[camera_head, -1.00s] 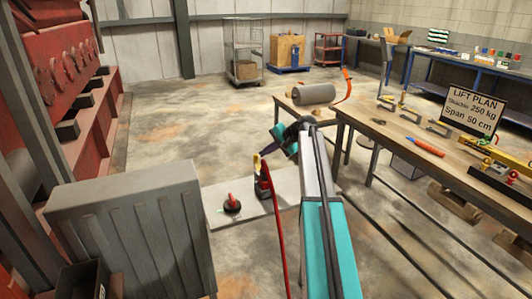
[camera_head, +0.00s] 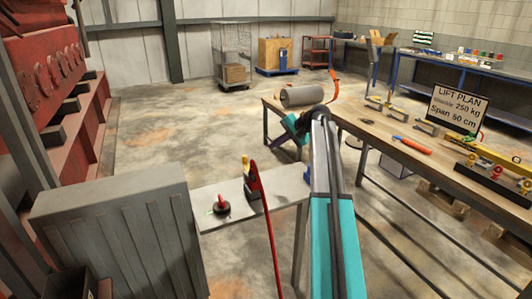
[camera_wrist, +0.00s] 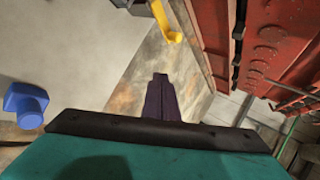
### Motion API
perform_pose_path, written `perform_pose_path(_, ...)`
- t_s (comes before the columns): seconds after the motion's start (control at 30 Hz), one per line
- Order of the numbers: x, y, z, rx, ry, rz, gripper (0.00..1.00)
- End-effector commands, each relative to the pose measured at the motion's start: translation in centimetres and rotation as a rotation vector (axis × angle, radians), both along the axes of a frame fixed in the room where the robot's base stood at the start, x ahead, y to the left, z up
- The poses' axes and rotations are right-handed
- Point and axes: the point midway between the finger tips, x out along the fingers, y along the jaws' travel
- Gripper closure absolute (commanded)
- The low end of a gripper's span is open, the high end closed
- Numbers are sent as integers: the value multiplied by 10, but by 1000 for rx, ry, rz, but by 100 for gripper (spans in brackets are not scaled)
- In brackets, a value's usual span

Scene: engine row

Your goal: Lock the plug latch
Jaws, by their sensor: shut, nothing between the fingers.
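A dark plug housing (camera_head: 252,188) with a red side stands on a small pale table (camera_head: 240,209), and a thick red cable (camera_head: 268,225) runs down from it. A yellow lever (camera_head: 245,160) rises at its top; I take it for the latch. It shows in the wrist view (camera_wrist: 170,25) at the top edge, bent at its end, beside a dark part of the housing. My gripper (camera_wrist: 161,78) is shut and empty, with its tips apart from the lever. In the head view my arm hides the fingers. Whether the latch is locked is unclear.
A black disc with a red knob (camera_head: 221,205) sits left of the plug. A blue part (camera_wrist: 25,104) lies at the table's right end. A grey ribbed cabinet (camera_head: 120,235) is at front left, a wooden workbench (camera_head: 370,128) at right. Red machinery (camera_wrist: 275,50) shows in the wrist view.

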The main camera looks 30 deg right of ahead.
Motion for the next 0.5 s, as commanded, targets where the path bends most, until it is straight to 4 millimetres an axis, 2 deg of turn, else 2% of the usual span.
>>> perform_pose_path(0.2, -10, -17, 18, 1, -1, 0, 100)
perform_pose_path(0.5, -14, -21, 25, 1, 0, 2, 100)
